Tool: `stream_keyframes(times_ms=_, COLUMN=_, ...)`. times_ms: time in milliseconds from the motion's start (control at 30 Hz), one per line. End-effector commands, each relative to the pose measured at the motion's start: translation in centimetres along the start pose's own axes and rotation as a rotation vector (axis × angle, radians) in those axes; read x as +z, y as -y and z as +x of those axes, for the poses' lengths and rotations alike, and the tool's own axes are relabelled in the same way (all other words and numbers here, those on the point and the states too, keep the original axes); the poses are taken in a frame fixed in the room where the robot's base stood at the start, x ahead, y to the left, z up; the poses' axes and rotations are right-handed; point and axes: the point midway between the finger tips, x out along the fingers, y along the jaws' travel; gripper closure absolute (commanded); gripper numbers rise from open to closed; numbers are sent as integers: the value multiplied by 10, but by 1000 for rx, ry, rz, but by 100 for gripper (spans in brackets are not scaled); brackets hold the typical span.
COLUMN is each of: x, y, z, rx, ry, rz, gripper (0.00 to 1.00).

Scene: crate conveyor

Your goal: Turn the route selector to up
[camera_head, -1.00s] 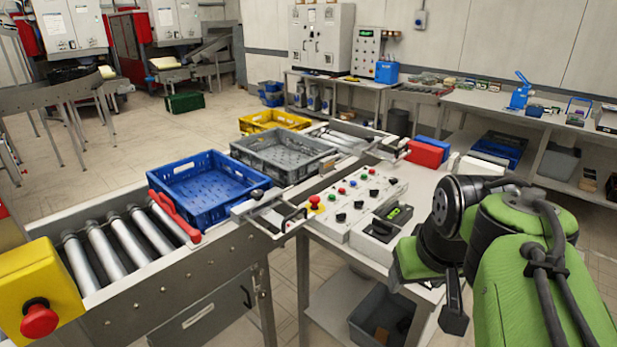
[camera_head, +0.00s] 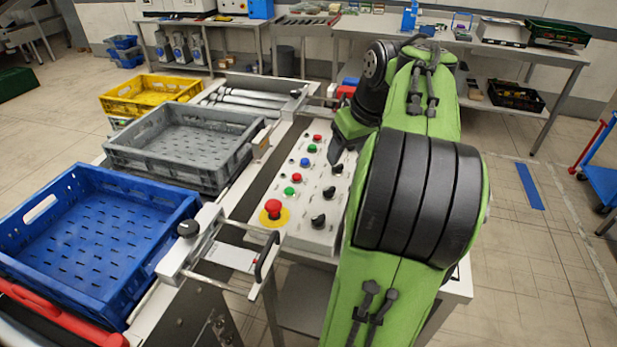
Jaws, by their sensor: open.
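The control panel (camera_head: 298,216) is a pale box with coloured buttons and black rotary knobs, beside the conveyor. Black knobs show at the near end (camera_head: 318,221), further up (camera_head: 329,193) and close to my gripper (camera_head: 337,169). I cannot tell which knob is the route selector, and the labels and pointer directions are too small to read. My gripper (camera_head: 338,158) is open and empty over the far right part of the panel, mostly hidden by my green wrist. I cannot tell whether it touches a knob. My arm hides the panel's right side.
A red emergency button (camera_head: 272,208) on a yellow base sits at the panel's near end. Blue (camera_head: 60,204), grey (camera_head: 120,158) and yellow (camera_head: 116,101) crates stand along the conveyor to the left. A black handle (camera_head: 267,256) stands up in front. Open floor lies to the right.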

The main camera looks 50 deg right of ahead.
Motion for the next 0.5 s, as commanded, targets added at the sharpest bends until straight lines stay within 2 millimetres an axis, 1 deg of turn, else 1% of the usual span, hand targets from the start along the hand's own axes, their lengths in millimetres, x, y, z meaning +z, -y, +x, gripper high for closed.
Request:
stream_keyframes(times_ms=67, x=1, y=1, z=12, rx=-3, ry=0, rz=-1, gripper=38)
stream_keyframes(times_ms=167, x=2, y=1, z=36, rx=-4, ry=2, rz=-2, gripper=38)
stream_keyframes(times_ms=300, x=2, y=2, z=73, rx=-5, ry=2, rz=-3, gripper=38)
stream_keyframes(times_ms=500, x=2, y=2, z=121, rx=-4, ry=2, rz=-2, gripper=38)
